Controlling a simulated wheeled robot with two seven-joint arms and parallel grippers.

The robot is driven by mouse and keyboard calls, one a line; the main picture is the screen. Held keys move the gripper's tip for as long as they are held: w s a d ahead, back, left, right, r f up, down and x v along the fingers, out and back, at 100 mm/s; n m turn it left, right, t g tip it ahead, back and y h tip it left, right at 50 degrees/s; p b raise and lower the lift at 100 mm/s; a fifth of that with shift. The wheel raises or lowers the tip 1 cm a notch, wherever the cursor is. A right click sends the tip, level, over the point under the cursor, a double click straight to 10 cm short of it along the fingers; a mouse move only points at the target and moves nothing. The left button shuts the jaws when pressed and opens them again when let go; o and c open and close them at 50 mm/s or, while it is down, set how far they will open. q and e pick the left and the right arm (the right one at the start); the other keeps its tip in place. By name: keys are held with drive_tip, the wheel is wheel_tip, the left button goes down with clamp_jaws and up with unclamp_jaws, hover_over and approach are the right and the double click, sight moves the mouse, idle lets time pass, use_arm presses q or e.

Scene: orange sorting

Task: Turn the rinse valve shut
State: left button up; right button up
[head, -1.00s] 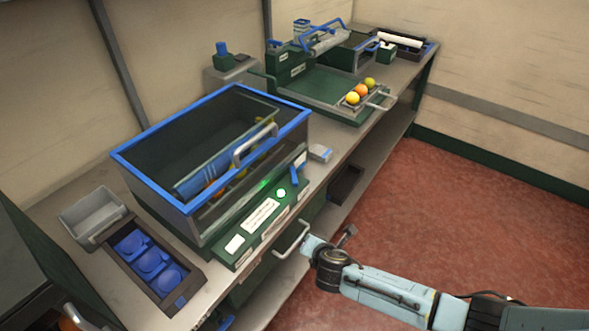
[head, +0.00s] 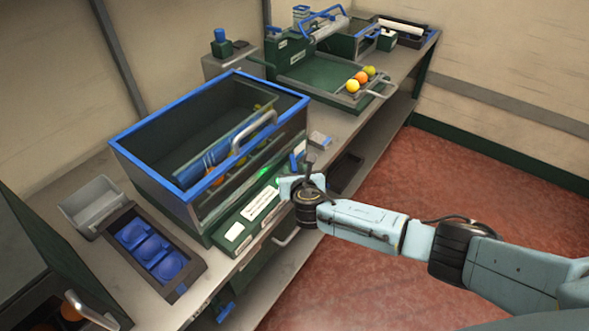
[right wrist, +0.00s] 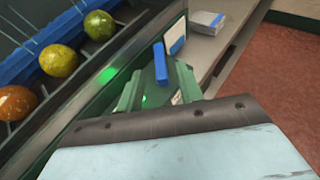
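The rinse valve is a small blue lever (head: 293,162) at the right end of the green front panel (head: 229,229) of the blue-rimmed wash tank (head: 136,172). In the right wrist view the blue lever (right wrist: 160,63) stands upright, just ahead of my fingers. My right gripper (head: 296,182) is in front of the panel, close to the lever. In the right wrist view its two pale green-lit fingers (right wrist: 158,86) are apart, with the lever roughly in line with the gap. I cannot tell whether they touch it. My left gripper is out of view.
Fruit (right wrist: 60,61) lies inside the tank beside my gripper. A green light (right wrist: 108,74) glows on the panel. A small grey box (head: 320,139) sits right of the lever. A tray of blue cups (head: 191,289) stands at the left. Floor to the right is clear.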

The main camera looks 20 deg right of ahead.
sight(294, 165)
drive_tip(key=shift+b+x, duration=0.5)
drive_tip(key=shift+x, duration=1.2)
clamp_jaws()
